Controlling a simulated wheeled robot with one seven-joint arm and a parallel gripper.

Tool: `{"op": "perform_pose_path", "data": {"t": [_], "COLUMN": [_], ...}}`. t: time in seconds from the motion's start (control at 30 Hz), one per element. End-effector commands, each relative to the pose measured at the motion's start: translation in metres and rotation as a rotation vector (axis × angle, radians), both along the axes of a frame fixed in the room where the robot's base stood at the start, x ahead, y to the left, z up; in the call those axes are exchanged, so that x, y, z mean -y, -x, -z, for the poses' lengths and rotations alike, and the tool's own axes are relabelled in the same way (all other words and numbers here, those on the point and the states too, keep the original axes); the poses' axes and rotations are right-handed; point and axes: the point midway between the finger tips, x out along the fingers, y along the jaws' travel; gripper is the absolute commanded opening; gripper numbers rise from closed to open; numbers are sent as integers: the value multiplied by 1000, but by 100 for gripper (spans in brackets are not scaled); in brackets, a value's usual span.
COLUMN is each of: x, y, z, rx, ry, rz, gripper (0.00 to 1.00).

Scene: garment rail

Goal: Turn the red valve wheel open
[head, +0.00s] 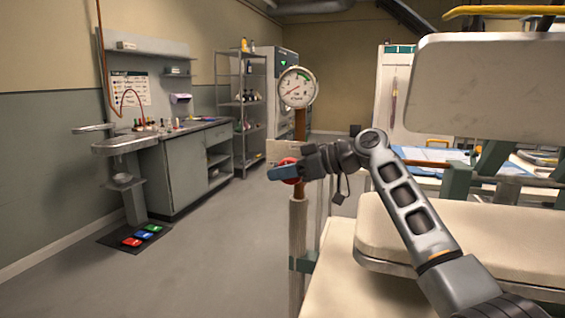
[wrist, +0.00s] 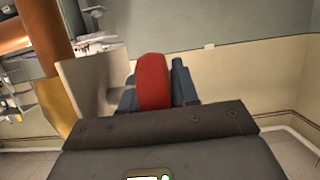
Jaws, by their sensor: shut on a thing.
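The red valve wheel (head: 288,165) sits on an upright copper pipe (head: 299,125) in the middle of the head view, mostly hidden behind my gripper. In the wrist view the red wheel (wrist: 153,82) shows edge-on between my blue fingers. My gripper (head: 284,172) is shut on the wheel's rim, reaching in from the right. A round pressure gauge (head: 297,87) tops the pipe above the wheel. Its small markings are too fine to read. A pale plate (wrist: 93,85) stands beside the wheel in the wrist view.
A padded couch (head: 460,232) and its raised backrest (head: 490,85) fill the right side. A sink (head: 125,143) and grey cabinet (head: 180,170) line the left wall, with a metal shelf rack (head: 240,98) behind.

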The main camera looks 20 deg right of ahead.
Motion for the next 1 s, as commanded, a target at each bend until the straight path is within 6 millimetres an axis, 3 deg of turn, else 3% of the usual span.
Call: {"op": "perform_pose_path", "data": {"t": [0.53, 1.0], "x": [2, 4], "y": [1, 3], "z": [3, 11], "rx": [-293, -421], "ry": [401, 577], "rz": [0, 0], "gripper": [0, 0]}}
